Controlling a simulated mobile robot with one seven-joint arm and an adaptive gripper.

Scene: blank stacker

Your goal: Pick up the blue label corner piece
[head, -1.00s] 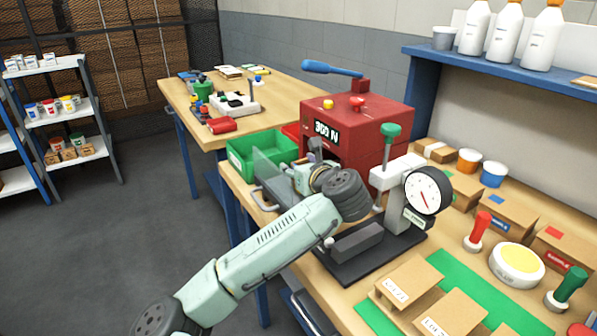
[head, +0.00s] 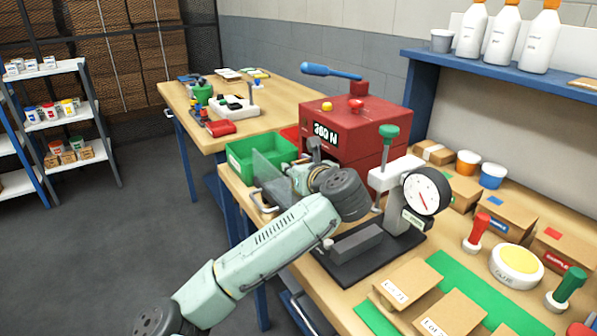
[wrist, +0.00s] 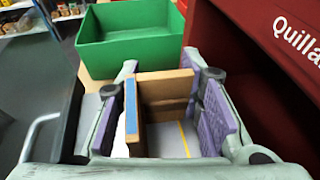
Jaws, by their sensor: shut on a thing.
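The brown corner piece (wrist: 165,88) has a blue label strip (wrist: 131,105) along its left edge in the wrist view. It stands between the purple finger pads of my gripper (wrist: 158,112), which is shut on it. Below it is a grey surface with a yellow line. In the head view my gripper (head: 303,172) is low in front of the red press, beside a clear guard panel. The piece cannot be made out there, hidden by my wrist and the panel.
A green bin (head: 240,160) stands beyond my gripper, with the red press (head: 365,130) to the right. The clear panel (head: 268,180) is close on the left. A dial gauge stand (head: 422,193) and cardboard pieces (head: 408,281) lie nearer on the bench.

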